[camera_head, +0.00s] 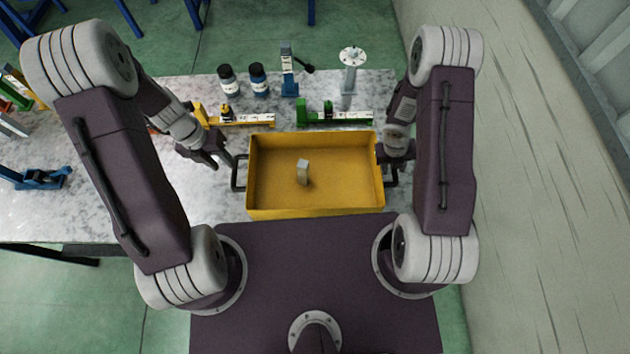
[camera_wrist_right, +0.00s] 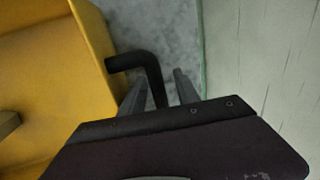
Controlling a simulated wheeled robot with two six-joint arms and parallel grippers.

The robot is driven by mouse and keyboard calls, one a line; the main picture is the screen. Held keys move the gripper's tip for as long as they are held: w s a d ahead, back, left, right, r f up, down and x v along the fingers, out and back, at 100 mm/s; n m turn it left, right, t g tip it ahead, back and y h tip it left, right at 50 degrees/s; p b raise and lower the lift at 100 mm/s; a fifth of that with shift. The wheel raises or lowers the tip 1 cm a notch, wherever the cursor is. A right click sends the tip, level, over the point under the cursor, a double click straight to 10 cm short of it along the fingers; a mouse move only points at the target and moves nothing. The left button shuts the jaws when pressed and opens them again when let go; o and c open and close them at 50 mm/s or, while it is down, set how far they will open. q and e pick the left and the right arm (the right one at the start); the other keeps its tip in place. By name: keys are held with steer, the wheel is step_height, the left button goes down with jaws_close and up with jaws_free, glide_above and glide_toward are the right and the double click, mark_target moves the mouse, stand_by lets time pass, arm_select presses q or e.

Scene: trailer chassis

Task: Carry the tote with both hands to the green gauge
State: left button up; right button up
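The yellow tote (camera_head: 315,212) sits on the marble-look table, with a black handle on each short side. The green gauge (camera_head: 345,118), with a white scale strip, lies just behind the tote's right half. My left gripper (camera_head: 223,163) is open and empty, just left of and behind the tote's left handle (camera_head: 236,174). My right gripper (camera_head: 396,168) is at the right handle, which its arm partly hides in the head view. In the right wrist view, the fingers (camera_wrist_right: 158,90) stand apart with the black handle (camera_wrist_right: 150,68) between them, gaps showing.
A grey block (camera_head: 303,172) stands inside the tote. A yellow gauge (camera_head: 240,121) lies behind its left half. A wall (camera_head: 510,180) is close on the right.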

steer(key=v, duration=1)
steer(key=shift+r, duration=0.2)
steer(key=shift+s, duration=0.15)
